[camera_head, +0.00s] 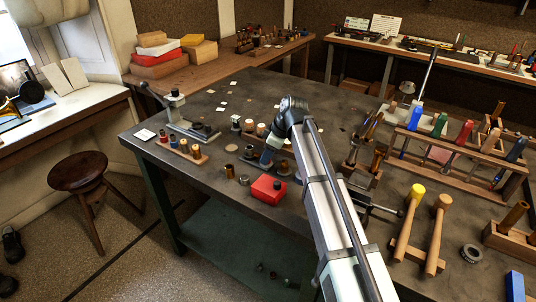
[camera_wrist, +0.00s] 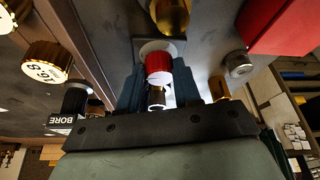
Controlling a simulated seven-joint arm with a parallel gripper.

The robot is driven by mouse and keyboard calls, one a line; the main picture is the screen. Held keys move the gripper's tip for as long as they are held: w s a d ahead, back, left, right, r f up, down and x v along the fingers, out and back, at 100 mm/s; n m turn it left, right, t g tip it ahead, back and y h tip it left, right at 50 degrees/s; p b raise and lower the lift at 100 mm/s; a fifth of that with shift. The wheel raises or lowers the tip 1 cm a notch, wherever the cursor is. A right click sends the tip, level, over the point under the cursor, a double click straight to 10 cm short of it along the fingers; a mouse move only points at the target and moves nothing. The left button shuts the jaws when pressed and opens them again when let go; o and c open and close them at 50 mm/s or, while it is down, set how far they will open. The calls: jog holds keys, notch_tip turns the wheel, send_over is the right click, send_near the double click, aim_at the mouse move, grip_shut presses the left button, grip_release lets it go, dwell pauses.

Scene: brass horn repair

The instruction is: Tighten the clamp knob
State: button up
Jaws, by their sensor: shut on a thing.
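My gripper (camera_head: 268,152) is low over the front middle of the dark workbench, behind the red box. In the wrist view, my gripper (camera_wrist: 158,88) has its dark fingers on both sides of a small red-capped cylinder (camera_wrist: 158,64) with a shiny metal lower part, and is shut on it. The head view hides most of this piece. A grey bench fixture with a lever (camera_head: 176,110) stands at the bench's left. A dark clamp-like tool with a bar (camera_head: 376,207) lies at the right of my arm. I cannot tell which part is the clamp knob.
A red box (camera_head: 268,188) sits just in front of my gripper. A wooden strip with capped plugs (camera_head: 181,149) lies to the left. Mallets (camera_head: 408,225) and a tool rack (camera_head: 450,150) crowd the right. The bench (camera_head: 225,112) has free room at the back left.

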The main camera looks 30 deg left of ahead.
jog(key=shift+s+m, duration=0.1)
jog(key=shift+m, duration=0.2)
jog(key=m+t, duration=0.1)
jog(key=m, duration=0.2)
jog(key=shift+s+t, duration=0.1)
jog(key=shift+t, duration=0.2)
jog(key=shift+m+t, duration=0.9)
jog(key=shift+m, duration=1.7)
jog(key=o, duration=1.1)
jog(key=shift+c, duration=0.2)
jog(key=shift+s+r, duration=0.1)
jog(key=v, duration=1.3)
jog(key=shift+r, duration=0.35)
jog(key=shift+s, duration=0.1)
